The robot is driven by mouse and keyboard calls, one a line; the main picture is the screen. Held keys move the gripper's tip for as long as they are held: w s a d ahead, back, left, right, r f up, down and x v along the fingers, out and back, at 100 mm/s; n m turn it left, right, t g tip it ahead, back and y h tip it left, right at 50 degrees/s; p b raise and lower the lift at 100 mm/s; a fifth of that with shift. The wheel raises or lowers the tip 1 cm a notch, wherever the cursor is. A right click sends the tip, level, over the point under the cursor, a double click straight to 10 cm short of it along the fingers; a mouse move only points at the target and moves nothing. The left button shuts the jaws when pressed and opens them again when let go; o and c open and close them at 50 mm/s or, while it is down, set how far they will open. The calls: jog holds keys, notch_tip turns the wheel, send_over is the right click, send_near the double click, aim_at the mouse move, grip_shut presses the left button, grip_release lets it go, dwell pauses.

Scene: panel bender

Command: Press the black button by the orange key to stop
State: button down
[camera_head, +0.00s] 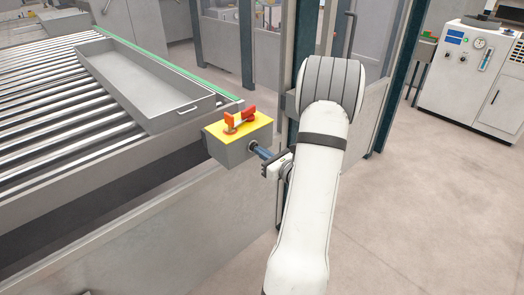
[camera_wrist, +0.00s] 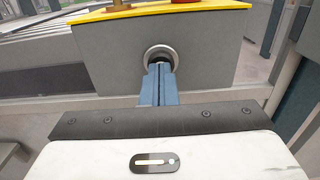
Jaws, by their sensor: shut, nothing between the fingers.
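A grey control box (camera_head: 228,150) with a yellow top sits at the corner of the roller table. The orange-red key (camera_head: 240,117) is on its top. The black button (camera_wrist: 160,51), inside a silver ring, is on the box's side face in the wrist view. My gripper (camera_wrist: 158,68) is shut and empty. Its blue fingertips lie in line with the button and overlap the ring's lower part; I cannot tell whether they touch the button. In the head view my gripper (camera_head: 254,147) reaches the box's side from the right, and the button is hidden there.
A shallow grey metal tray (camera_head: 140,80) lies on the roller conveyor (camera_head: 50,110) at left. Dark blue posts and glazed panels stand behind my arm. A white cabinet (camera_head: 465,75) stands at far right. The floor at right is clear.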

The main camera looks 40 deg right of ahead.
jog(key=shift+w, duration=0.1)
jog(key=shift+w+a+r+b, duration=0.1)
jog(key=shift+w+r+b, duration=0.15)
jog(key=shift+w+b, duration=0.4)
jog(key=s+d+b, duration=0.1)
jog(key=s+b, duration=0.1)
jog(key=s, duration=1.2)
jog(key=shift+s+f, duration=0.2)
jog(key=shift+f, duration=0.05)
dwell(0.4)
